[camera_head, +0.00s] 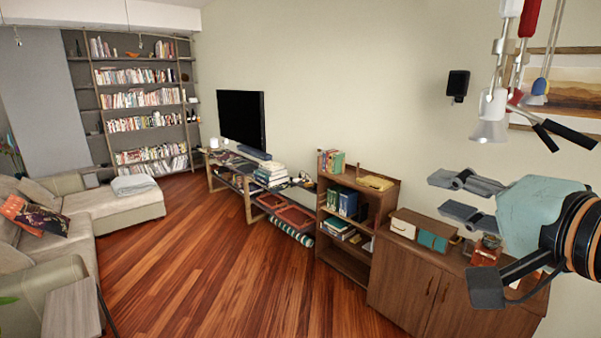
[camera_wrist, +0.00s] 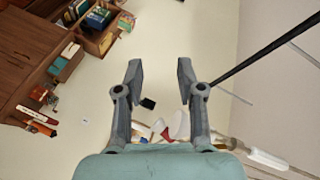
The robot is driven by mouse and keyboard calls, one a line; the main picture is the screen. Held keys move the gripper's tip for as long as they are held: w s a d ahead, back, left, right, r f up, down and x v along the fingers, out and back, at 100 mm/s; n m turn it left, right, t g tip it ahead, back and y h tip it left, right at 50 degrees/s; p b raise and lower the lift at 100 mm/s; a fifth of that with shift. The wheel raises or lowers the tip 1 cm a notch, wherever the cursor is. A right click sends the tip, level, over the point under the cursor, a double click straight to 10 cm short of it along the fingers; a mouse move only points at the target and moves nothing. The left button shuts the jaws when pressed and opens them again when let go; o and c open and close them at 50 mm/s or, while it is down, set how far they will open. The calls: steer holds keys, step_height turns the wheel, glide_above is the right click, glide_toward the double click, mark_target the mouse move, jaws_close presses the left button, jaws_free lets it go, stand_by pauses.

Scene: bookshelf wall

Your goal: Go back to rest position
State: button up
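My gripper (camera_head: 452,196) is at the right side of the head view, raised in front of the wall and above the wooden cabinet (camera_head: 403,287). Its two grey fingers point left and stand apart. In the wrist view my gripper (camera_wrist: 159,78) shows both fingers spread, with only pale wall between them. It holds nothing and touches nothing that I can see.
A small bookshelf (camera_head: 346,262) with books stands left of the cabinet. A teal box (camera_head: 433,241) lies on the cabinet top. Lamps (camera_head: 490,118) hang above my gripper, near a framed picture (camera_head: 566,85). The wooden floor (camera_head: 215,275) is clear.

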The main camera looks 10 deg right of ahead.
steer(key=w+a+f+n+g+p, duration=0.1)
steer(key=w+a+f+n, duration=0.15)
steer(key=a+f, duration=0.6)
steer(key=w+a+f+n, duration=0.1)
steer(key=a+f+n, duration=0.2)
steer(key=a+f, duration=0.55)
steer(key=s+a+f+n+g, duration=0.1)
steer(key=s+a+f+n, duration=0.2)
steer(key=s+a+f, duration=0.2)
steer(key=s+a+f+n+g, duration=0.1)
steer(key=s+a+f+n, duration=0.3)
steer(key=f, duration=0.7)
steer(key=shift+s+a+f+h+p, duration=0.15)
steer(key=shift+s+a+h+p, duration=0.2)
steer(key=shift+s+a, duration=0.25)
